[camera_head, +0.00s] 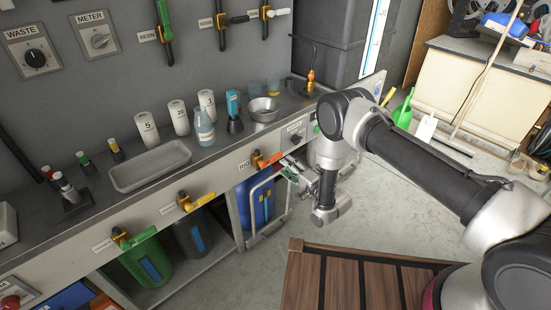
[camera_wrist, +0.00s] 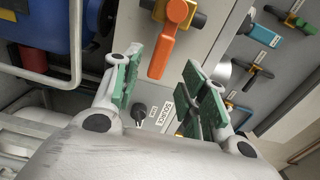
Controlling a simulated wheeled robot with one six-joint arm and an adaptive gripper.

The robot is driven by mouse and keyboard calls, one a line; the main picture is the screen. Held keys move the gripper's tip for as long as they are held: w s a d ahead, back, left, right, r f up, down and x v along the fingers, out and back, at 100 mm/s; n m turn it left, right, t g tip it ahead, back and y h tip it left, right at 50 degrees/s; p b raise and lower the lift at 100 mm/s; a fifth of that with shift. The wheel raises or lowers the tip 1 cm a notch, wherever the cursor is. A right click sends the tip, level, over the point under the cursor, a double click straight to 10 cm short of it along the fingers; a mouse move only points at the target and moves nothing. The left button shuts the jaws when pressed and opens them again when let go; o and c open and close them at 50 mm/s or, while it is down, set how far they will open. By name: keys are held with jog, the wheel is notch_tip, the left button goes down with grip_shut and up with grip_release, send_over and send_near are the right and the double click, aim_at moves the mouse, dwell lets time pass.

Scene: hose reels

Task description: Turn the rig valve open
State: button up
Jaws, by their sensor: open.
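The rig valve appears to be the one with an orange lever (camera_head: 270,159) on the front panel under the counter; a small label beside it is hard to read. In the wrist view the orange lever (camera_wrist: 168,50) runs from its dark and brass body toward the space between my fingers. My gripper (camera_head: 291,172) is beside the lever in the head view. In the wrist view my gripper (camera_wrist: 163,88) is open, its green-padded fingers on either side of the lever's free end. I see no clear contact. My arm hides part of the panel to the right.
A yellow-lever valve (camera_head: 195,202) and a green-lever valve (camera_head: 136,238) sit further left on the panel. A blue drum (camera_head: 258,200) with a pale pipe frame stands below the orange lever. Bottles and a tray (camera_head: 150,166) stand on the counter.

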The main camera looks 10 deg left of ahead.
aim_at(277, 159)
jog(key=x, duration=0.7)
jog(key=shift+w+a, duration=0.25)
jog(key=shift+a, duration=0.05)
jog(key=shift+c, duration=0.4)
grip_shut()
